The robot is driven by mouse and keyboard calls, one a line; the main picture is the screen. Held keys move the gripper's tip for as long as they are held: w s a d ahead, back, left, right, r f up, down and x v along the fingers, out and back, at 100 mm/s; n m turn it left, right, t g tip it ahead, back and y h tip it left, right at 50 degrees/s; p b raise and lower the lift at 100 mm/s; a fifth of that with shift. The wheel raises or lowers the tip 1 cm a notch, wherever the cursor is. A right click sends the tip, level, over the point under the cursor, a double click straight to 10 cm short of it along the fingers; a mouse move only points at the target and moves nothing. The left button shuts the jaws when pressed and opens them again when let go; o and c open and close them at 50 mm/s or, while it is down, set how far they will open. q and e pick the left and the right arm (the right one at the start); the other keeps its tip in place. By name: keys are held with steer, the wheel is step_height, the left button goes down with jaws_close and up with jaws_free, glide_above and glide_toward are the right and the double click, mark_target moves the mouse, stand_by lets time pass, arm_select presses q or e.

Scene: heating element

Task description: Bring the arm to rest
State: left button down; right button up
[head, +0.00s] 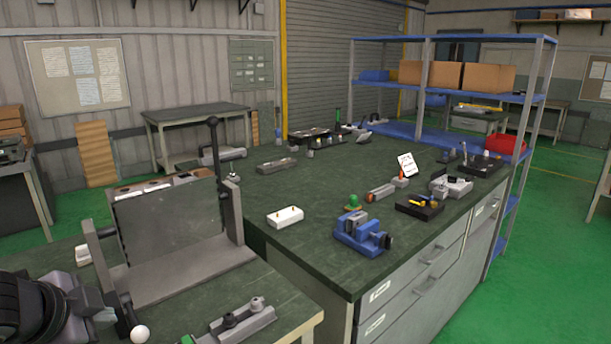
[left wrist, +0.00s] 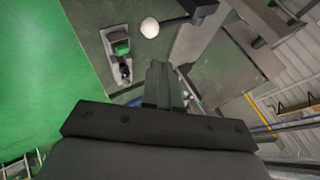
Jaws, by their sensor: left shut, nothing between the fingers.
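My left gripper (head: 92,304) is at the lower left of the head view, by the near bench with the heating element fixture. In the left wrist view its fingers (left wrist: 160,78) are together, with nothing between them. The fixture's upright grey plate (head: 168,225) stands in a metal frame behind the gripper. A white ball knob (head: 139,333) on a dark lever is just right of the gripper; it also shows in the left wrist view (left wrist: 150,27). I cannot tell whether the gripper touches the lever. My right gripper is not in view.
A grey clamp block (head: 243,322) sits at the near bench's front edge. The middle bench (head: 330,262) holds a blue vise (head: 360,235), a white block (head: 285,217) and several small tools. Blue shelving (head: 440,135) stands behind. Green floor is open at the right.

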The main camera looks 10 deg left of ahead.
arm_select(q)
steer(key=s+d+f+n+g+h, duration=0.1)
steer(key=s+d+f+h, duration=0.25)
steer(key=d+f, duration=0.7)
steer(key=s+d+f+n+g+y, duration=0.2)
steer(key=s+f+n+g, duration=0.2)
steer(key=s+f+n, duration=0.55)
step_height(320, 180, down, 10)
steer(key=w+d+m+t+h, duration=0.2)
steer(key=w+m+t, duration=0.1)
steer(key=t, duration=0.4)
steer(key=shift+d, duration=0.35)
steer(key=shift+f, duration=0.1)
steer(key=shift+s+a, duration=0.1)
steer(key=shift+s, duration=0.05)
